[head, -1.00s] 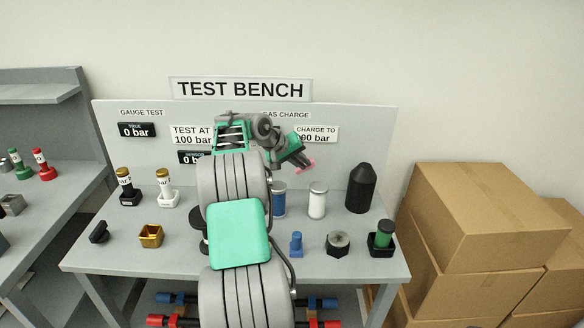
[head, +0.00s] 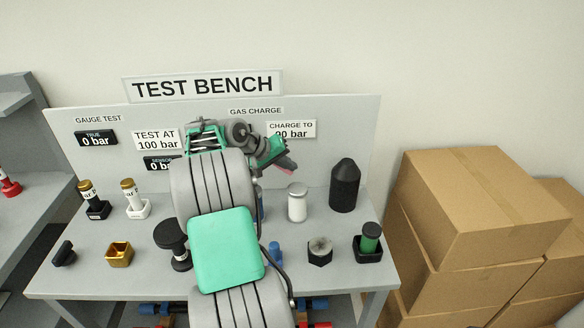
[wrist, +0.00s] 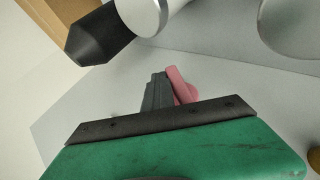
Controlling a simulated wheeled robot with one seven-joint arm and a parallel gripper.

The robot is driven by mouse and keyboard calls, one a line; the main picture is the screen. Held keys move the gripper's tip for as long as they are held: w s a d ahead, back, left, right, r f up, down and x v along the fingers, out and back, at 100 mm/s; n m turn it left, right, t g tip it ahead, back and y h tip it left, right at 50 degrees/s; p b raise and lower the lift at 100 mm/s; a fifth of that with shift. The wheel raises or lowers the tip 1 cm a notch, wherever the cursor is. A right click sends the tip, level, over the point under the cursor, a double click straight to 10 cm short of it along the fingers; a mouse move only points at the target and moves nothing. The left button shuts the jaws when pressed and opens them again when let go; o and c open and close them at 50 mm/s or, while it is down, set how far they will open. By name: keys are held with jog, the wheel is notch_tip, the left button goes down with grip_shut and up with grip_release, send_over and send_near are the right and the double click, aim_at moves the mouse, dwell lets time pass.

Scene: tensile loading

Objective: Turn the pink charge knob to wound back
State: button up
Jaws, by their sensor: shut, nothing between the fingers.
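The pink charge knob (wrist: 182,86) shows in the wrist view as a rounded bar, right beside my fingertips. In the head view only a small pink patch (head: 288,164) of it shows under my gripper, at the panel below the gas charge signs. My gripper (wrist: 157,93) is shut with nothing between its dark fingers. The fingers lie along the left side of the knob in the wrist view, touching it or very close; I cannot tell which. My gripper (head: 277,154) hides most of the knob in the head view, and its setting cannot be read.
A white cylinder (head: 297,204) and a black pointed bottle (head: 344,187) stand on the bench near the panel. Cardboard boxes (head: 480,215) are stacked right of the bench.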

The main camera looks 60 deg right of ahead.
jog(key=o, duration=0.3)
jog(key=shift+w+a+r+p, duration=0.2)
jog(key=shift+w+a, duration=0.1)
jog(key=shift+a, duration=0.3)
jog(key=shift+w+a+r+p, duration=0.2)
jog(key=shift+w+a, duration=0.05)
jog(key=shift+a, duration=0.3)
jog(key=shift+o, duration=0.6)
jog(key=shift+w+a+r, duration=0.1)
jog(key=shift+a+r, duration=0.1)
jog(key=shift+r, duration=0.05)
jog(key=shift+o, duration=0.6)
jog(key=shift+w+r+p, duration=0.1)
jog(key=shift+r+p, duration=0.25)
jog(key=shift+p, duration=0.3)
jog(key=p+v, duration=0.3)
jog(key=v, duration=0.3)
jog(key=shift+p, duration=0.35)
jog(key=shift+r+p, duration=0.15)
jog(key=shift+p, duration=0.15)
